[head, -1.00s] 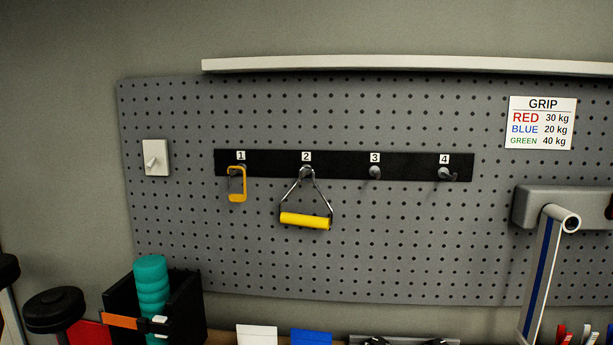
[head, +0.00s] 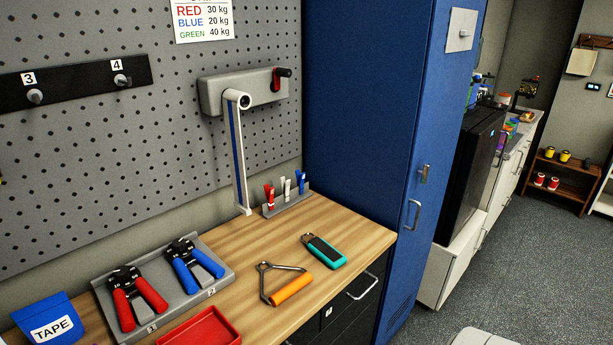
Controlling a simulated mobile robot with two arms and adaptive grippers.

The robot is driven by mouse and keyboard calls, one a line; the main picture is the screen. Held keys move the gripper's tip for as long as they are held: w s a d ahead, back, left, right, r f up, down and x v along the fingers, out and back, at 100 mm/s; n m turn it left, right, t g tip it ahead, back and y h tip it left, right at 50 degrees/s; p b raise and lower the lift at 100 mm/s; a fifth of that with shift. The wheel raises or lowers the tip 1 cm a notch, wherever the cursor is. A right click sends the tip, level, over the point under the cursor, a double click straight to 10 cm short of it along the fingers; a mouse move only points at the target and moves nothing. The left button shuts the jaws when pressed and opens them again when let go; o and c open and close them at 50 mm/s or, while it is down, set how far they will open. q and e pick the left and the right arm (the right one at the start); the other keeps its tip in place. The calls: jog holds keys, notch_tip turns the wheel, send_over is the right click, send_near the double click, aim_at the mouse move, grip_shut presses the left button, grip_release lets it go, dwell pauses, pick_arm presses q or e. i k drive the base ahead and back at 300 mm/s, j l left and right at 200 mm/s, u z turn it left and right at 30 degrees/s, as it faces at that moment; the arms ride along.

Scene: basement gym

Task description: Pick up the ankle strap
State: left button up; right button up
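A teal item with a black pad on top (head: 324,251) lies flat on the wooden workbench (head: 240,250), near its right end. It may be the ankle strap, but I cannot tell for sure. Beside it on the left lies a pull handle with an orange grip (head: 291,288) and a metal frame; the two are apart.
A grey tray (head: 222,270) holds red-handled (head: 137,297) and blue-handled (head: 192,264) hand grippers. A red tray (head: 203,329) and a blue TAPE holder (head: 49,320) are at the front left. A tall blue locker (head: 375,110) closes off the bench's right end. Open floor (head: 500,262) lies right.

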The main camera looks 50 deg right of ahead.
aim_at(332, 258)
jog(key=l+z, duration=0.1)
jog(key=z, duration=1.45)
